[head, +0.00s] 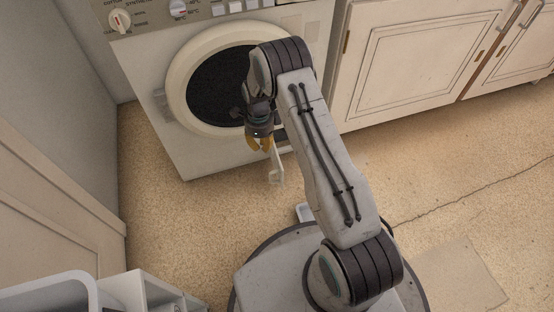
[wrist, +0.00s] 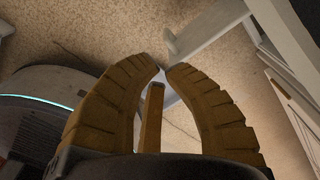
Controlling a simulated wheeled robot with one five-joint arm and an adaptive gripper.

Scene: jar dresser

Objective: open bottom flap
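The white washing machine (head: 185,140) stands at the back left in the head view. A narrow white piece (head: 277,167), apparently its bottom flap, sticks out from the low front, just below and right of my gripper (head: 260,146). In the wrist view this flap (wrist: 212,27) stands out from the machine's front at the upper right, with its outer end just beyond my fingertips. My gripper (wrist: 163,67) has its yellow fingertips together, with nothing visibly held. Whether the fingertips touch the flap I cannot tell. My arm hides the machine's lower right front.
The round door (head: 183,110) of the machine is shut above my gripper. Cream cabinets (head: 400,65) stand to the right. A white open container (head: 45,290) and a shelf unit (head: 140,290) are at the lower left. The speckled floor (head: 175,220) between is clear.

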